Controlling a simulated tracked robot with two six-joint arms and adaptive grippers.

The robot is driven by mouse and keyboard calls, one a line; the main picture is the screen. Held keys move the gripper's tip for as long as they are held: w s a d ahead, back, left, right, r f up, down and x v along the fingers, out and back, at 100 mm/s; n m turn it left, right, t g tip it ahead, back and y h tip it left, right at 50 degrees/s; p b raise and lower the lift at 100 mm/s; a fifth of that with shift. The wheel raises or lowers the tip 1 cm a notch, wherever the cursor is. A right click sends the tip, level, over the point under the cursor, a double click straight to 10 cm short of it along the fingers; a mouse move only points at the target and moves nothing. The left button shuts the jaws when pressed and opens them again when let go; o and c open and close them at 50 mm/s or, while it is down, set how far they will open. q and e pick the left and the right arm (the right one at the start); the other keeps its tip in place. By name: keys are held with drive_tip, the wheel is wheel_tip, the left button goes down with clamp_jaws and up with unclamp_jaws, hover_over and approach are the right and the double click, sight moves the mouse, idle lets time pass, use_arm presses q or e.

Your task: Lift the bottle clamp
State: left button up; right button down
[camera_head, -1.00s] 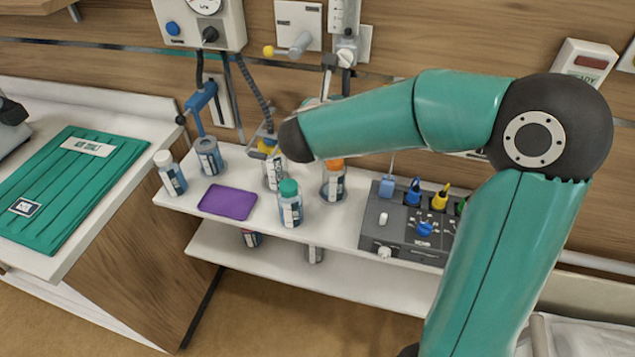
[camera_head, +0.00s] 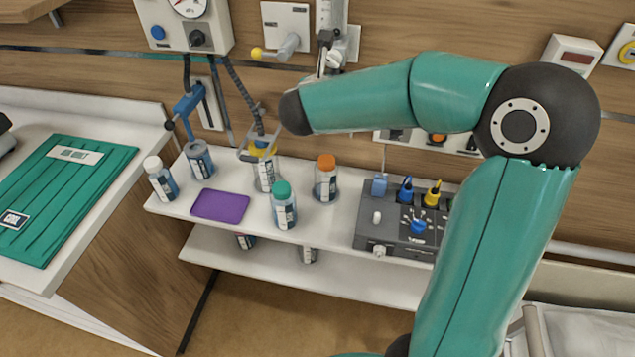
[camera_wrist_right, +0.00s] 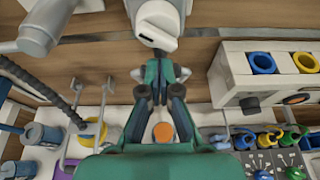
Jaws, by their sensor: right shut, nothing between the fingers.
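Which item is the bottle clamp I cannot tell for sure. A blue T-shaped piece (camera_head: 187,106) stands upright over a grey-capped bottle (camera_head: 199,158) at the shelf's left. A grey wire loop (camera_head: 247,150) sits around or beside the yellow top of another bottle (camera_head: 266,176). Both show at the left of the right wrist view, the blue piece (camera_wrist_right: 40,134) beyond the wire loop (camera_wrist_right: 69,128). My right gripper (camera_wrist_right: 162,72) is shut and empty, above an orange cap (camera_wrist_right: 162,132). In the head view my right arm hides it. My left gripper is not in view.
Orange-capped (camera_head: 326,180), green-capped (camera_head: 284,208) and white-capped (camera_head: 161,180) bottles and a purple mat (camera_head: 219,206) are on the white shelf. A grey control box (camera_head: 400,225) stands to the right. Wall fittings (camera_head: 286,28) and a corrugated hose (camera_head: 240,90) crowd the back.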

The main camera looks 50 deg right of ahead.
drive_tip(key=s+a+r, duration=0.2)
drive_tip(key=a+r, duration=0.2)
drive_tip(key=r, duration=0.6)
drive_tip(key=shift+s+a, duration=0.4)
drive_tip(key=shift+r, duration=0.1)
